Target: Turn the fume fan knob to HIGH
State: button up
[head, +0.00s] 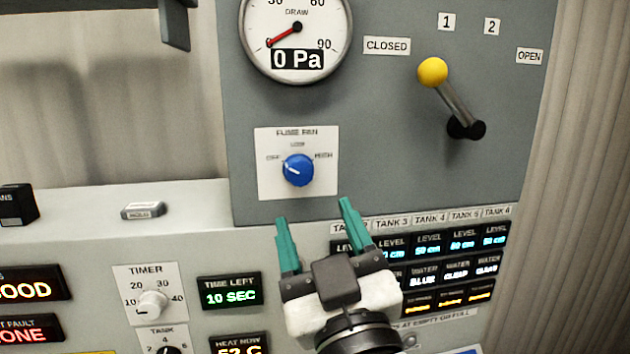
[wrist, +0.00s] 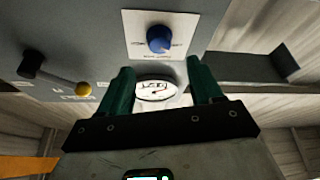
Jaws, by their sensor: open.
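The blue fume fan knob (head: 298,170) sits on a white plate (head: 268,187) marked OFF, LOW and HIGH on the grey upright panel. Its white pointer line points left, toward OFF. My gripper (head: 313,212) is open and empty, its two teal fingers pointing up toward the knob from below in the head view. The fingers are apart from the knob. In the wrist view the knob (wrist: 159,39) appears beyond the gap between the fingertips (wrist: 158,68), and nothing lies between them.
A draw gauge (head: 297,30) reading 0 Pa is above the knob. A lever with a yellow ball (head: 432,72) stands out at the right, near the CLOSED label. Below are a timer knob (head: 152,303), lit displays (head: 230,291) and the sloping console.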

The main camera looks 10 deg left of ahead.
aim_at(300, 176)
jog(key=p+x, duration=0.2)
jog(key=x, duration=0.6)
jog(key=shift+w+a, duration=0.1)
jog(key=shift+c, duration=0.4)
jog(key=shift+f, duration=0.1)
jog(key=c, duration=1)
